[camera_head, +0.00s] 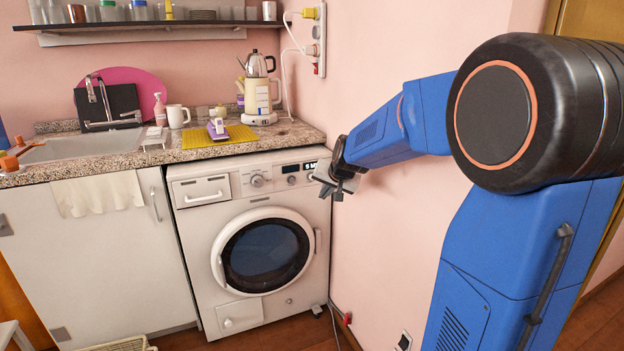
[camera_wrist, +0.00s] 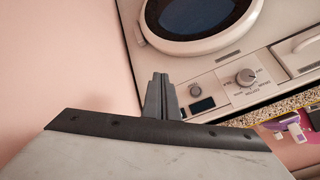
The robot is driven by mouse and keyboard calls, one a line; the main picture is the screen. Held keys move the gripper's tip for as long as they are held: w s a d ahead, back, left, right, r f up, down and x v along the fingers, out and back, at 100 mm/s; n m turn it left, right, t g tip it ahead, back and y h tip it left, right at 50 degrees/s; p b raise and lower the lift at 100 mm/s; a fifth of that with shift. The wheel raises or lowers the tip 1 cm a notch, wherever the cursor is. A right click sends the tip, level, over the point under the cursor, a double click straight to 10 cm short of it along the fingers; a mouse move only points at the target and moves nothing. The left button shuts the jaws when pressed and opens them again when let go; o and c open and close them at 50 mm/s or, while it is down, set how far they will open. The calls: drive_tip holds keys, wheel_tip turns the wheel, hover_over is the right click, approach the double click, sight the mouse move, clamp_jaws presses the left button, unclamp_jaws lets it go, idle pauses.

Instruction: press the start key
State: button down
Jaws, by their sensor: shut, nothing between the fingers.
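The white washing machine (camera_head: 190,222) stands under the counter, its round door closed. Its control panel shows a large knob (camera_head: 258,181), a dark display and small round controls at the right end. In the wrist view the panel appears upside down, with the knob (camera_wrist: 245,77), the display (camera_wrist: 202,105) and a round button (camera_wrist: 194,90). No label marks the start key legibly. My gripper (camera_head: 335,191) is shut and empty at the panel's right end. In the wrist view its closed fingertips (camera_wrist: 160,76) lie just left of the round button and hide part of the panel. I cannot tell whether they touch it.
The pink wall (camera_head: 400,215) rises close on the right of the machine. A cabinet (camera_head: 95,270) stands at left.

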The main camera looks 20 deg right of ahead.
drive_tip(key=w+d+f+m, duration=0.1)
drive_tip(key=w+d, duration=0.2)
drive_tip(key=w, duration=0.2)
drive_tip(key=shift+d+f+h, duration=0.25)
drive_tip(key=shift+f+h, duration=0.05)
drive_tip(key=shift+f, duration=0.05)
drive_tip(key=shift+w, duration=0.2)
drive_tip(key=w, duration=0.8)
drive_tip(key=shift+w, duration=0.3)
drive_tip(key=shift+w, duration=0.1)
idle(1.7)
drive_tip(key=shift+w, duration=0.35)
drive_tip(key=shift+w, duration=0.45)
idle(0.8)
idle(0.4)
drive_tip(key=shift+s, duration=0.9)
